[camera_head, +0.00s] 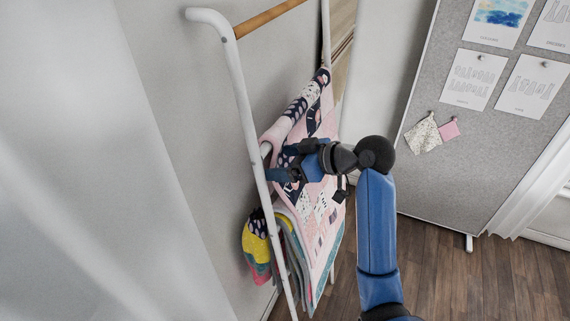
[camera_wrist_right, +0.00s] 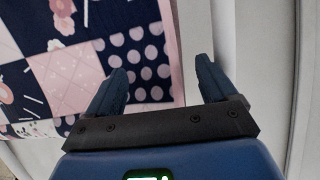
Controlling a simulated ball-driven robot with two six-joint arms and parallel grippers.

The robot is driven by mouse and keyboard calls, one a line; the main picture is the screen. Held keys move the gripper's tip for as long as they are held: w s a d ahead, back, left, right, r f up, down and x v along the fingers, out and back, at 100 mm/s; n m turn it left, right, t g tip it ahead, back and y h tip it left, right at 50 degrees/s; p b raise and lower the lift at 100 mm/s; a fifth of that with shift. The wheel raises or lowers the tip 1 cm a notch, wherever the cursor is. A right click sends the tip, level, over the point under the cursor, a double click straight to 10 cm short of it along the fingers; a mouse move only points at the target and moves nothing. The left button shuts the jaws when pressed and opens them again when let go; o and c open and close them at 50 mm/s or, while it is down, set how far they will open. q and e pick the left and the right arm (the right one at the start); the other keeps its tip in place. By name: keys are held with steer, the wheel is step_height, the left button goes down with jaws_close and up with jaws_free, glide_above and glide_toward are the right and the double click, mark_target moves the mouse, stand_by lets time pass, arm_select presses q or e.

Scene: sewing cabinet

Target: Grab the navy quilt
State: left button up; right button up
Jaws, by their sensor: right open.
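A patchwork quilt with navy and pink patches and a pink border (camera_head: 322,226) hangs over a rung of the white ladder rack. It is the quilt with the most navy in view. My right gripper (camera_head: 280,163) is open and empty at the quilt's upper part, close to the rack's left rail. In the right wrist view, the quilt (camera_wrist_right: 75,75) fills the left side, with navy polka-dot patches near the left finger. Its pink edge runs between the two open fingers (camera_wrist_right: 162,82). I cannot tell whether the fingers touch the cloth. My left gripper is not in view.
The white ladder rack (camera_head: 240,85) leans by the grey wall, with a wooden top rung (camera_head: 268,17). Other folded textiles, one yellow (camera_head: 255,245), hang lower on it. A grey pinboard (camera_head: 425,90) stands at right. The wood floor (camera_head: 450,285) is clear there.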

steer(key=shift+c, duration=0.4)
steer(key=c, duration=1.5)
step_height(320, 180, up, 4)
steer(key=p, duration=0.3)
steer(key=shift+r, duration=0.15)
jaws_close()
step_height(320, 180, up, 17)
steer(key=shift+d+p, duration=0.15)
steer(key=shift+p, duration=0.3)
